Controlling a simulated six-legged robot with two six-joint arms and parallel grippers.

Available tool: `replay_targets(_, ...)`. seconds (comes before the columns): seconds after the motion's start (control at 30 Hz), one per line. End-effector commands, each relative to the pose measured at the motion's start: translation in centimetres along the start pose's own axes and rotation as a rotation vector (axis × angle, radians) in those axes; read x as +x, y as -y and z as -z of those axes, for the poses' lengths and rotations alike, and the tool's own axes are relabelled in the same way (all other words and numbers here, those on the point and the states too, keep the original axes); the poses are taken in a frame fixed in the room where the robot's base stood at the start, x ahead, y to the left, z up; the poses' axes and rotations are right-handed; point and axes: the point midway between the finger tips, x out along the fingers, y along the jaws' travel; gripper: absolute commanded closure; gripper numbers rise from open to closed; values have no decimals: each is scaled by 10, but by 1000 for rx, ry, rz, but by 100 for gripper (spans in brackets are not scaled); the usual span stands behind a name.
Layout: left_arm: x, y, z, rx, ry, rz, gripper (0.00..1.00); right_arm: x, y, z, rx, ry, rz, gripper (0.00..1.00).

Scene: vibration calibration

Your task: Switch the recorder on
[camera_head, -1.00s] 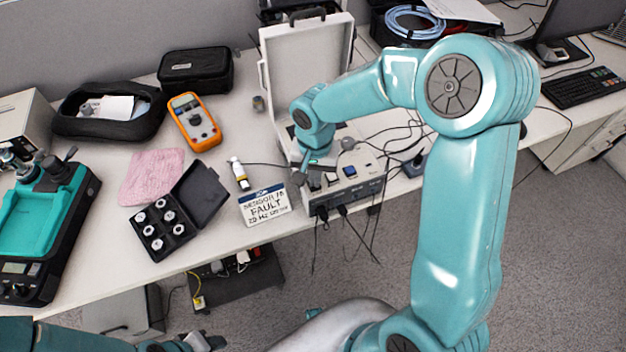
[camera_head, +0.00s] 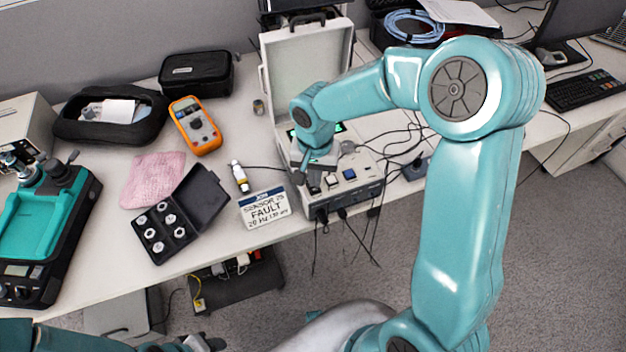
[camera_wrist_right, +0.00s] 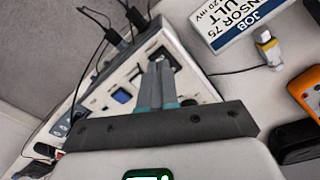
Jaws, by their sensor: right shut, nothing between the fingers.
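The recorder is an open white case (camera_head: 285,75) with a control panel (camera_head: 368,165) at the table's front edge. A green lit display (camera_wrist_right: 148,174) shows at the bottom of that view, and green glows behind my wrist in the head view. My right gripper (camera_head: 304,168) is shut and empty, its tips (camera_wrist_right: 158,66) over the panel's near left corner, hiding what lies under them; contact is unclear. My left gripper (camera_head: 203,343) is partly cut off at the bottom edge.
An orange multimeter (camera_head: 195,125) is further back. Cables (camera_head: 405,135) run right of the recorder and hang from its front.

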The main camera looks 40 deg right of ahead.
Motion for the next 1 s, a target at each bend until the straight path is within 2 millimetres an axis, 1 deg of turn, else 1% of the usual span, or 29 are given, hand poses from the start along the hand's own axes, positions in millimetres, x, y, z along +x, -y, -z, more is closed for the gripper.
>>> replay_targets(0.03,-6,-2,0,0,0,0,64,-8,0,0,0,-1,1,100)
replay_targets(0.1,-10,-4,0,0,0,0,64,-15,0,0,0,-2,2,100)
replay_targets(0.4,-26,-9,0,0,0,0,64,-41,0,0,0,-2,1,100)
replay_targets(0.5,-29,-10,-1,0,0,0,64,-47,0,0,0,-2,1,100)
replay_targets(1.0,-28,-10,-1,0,0,0,64,-46,0,0,0,-1,0,100)
